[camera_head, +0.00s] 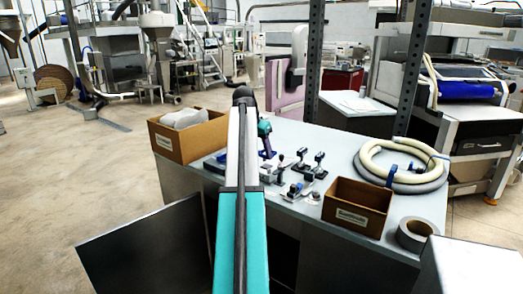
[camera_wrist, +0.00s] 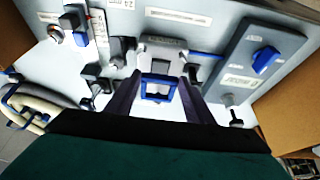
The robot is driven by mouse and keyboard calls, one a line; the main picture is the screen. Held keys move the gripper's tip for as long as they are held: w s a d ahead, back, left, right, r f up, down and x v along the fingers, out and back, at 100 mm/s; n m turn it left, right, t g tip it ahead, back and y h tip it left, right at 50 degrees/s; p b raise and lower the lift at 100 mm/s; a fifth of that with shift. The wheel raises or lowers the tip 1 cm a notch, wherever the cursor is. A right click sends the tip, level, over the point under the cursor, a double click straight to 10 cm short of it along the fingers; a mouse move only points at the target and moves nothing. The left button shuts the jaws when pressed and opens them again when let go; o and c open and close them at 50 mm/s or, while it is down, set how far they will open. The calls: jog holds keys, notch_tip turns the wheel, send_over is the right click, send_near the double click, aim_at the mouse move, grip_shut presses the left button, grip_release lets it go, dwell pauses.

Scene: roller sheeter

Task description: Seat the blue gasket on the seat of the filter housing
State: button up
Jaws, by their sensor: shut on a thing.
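My gripper (camera_wrist: 160,82) shows in the wrist view with its two dark fingers on either side of the blue gasket (camera_wrist: 158,98), a small square frame. The fingers are shut on it. Just beyond the gasket is a grey fixture (camera_wrist: 162,47) with a label plate on its far side. It may be the filter housing, but its seat is partly hidden behind the gasket. I cannot tell whether the gasket touches it. In the head view my arm covers part of the bench, and the gasket cannot be made out there.
The bench (camera_head: 325,148) holds several small clamps and fixtures. A dark panel with a blue knob (camera_wrist: 265,58) lies right in the wrist view. Cardboard boxes (camera_head: 185,140) (camera_head: 355,207), a coiled hose (camera_head: 400,165) and a tape roll (camera_head: 416,234) also stand on the bench.

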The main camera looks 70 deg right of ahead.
jog(key=shift+f, duration=1.5)
jog(key=shift+p, duration=0.4)
dwell(0.6)
jog(key=shift+a+f, duration=0.15)
jog(key=shift+f, duration=0.4)
dwell(0.7)
